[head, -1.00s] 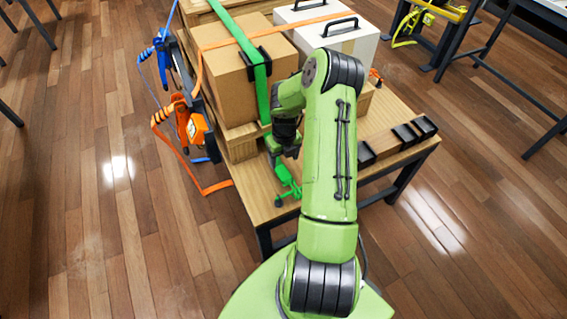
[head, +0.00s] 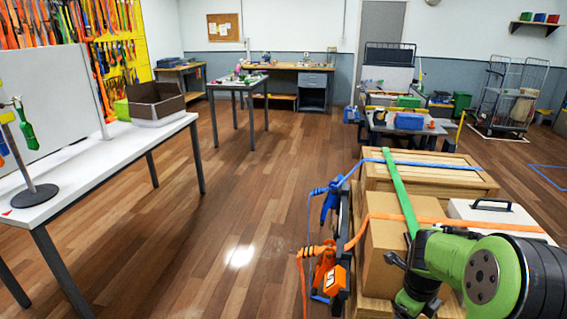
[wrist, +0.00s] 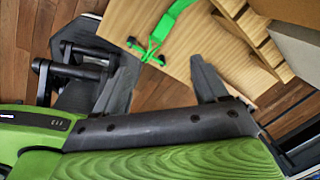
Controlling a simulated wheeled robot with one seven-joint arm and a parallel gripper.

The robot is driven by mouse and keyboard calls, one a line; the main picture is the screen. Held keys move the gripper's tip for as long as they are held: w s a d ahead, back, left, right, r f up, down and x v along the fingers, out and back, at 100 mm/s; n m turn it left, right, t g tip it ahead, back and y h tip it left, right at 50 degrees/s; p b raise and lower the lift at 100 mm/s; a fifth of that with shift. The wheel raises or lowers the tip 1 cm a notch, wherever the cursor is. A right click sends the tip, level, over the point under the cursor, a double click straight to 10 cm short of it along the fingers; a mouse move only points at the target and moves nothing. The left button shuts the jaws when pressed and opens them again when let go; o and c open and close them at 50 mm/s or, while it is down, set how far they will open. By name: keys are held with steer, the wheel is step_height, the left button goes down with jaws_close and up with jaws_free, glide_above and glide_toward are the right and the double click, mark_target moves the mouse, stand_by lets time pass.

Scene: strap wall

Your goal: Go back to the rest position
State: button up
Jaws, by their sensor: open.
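My arm shows at the lower right of the head view, beside and in front of the strapped load.
The load holds a cardboard box (head: 383,272), a wooden crate (head: 375,178) and a white case (head: 470,211), with green, blue and orange straps. An orange ratchet (head: 328,272) hangs at its left side. A white table (head: 120,150) stands left. Floor between is clear.

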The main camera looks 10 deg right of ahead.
steer(key=s+a+r+n+t+p, duration=0.1)
steer(key=s+a+r+n+p, duration=0.1)
steer(key=s+a+r+n, duration=0.4)
steer(key=s+a+r+n+t+p, duration=0.25)
steer(key=a+r+n, duration=0.35)
steer(key=r+n, duration=0.55)
steer(key=s+a+r+n+p, duration=0.1)
steer(key=s+a+r+n, duration=0.2)
steer(key=s+n, duration=0.2)
steer(key=s+a+r+n+t+y+p, duration=0.1)
steer(key=s+a+r+n+p, duration=0.1)
steer(key=s+n, duration=0.3)
steer(key=shift+a+r+n, duration=0.65)
steer(key=shift+r+n, duration=0.25)
steer(key=shift+n, duration=0.35)
steer(key=shift+s, duration=0.1)
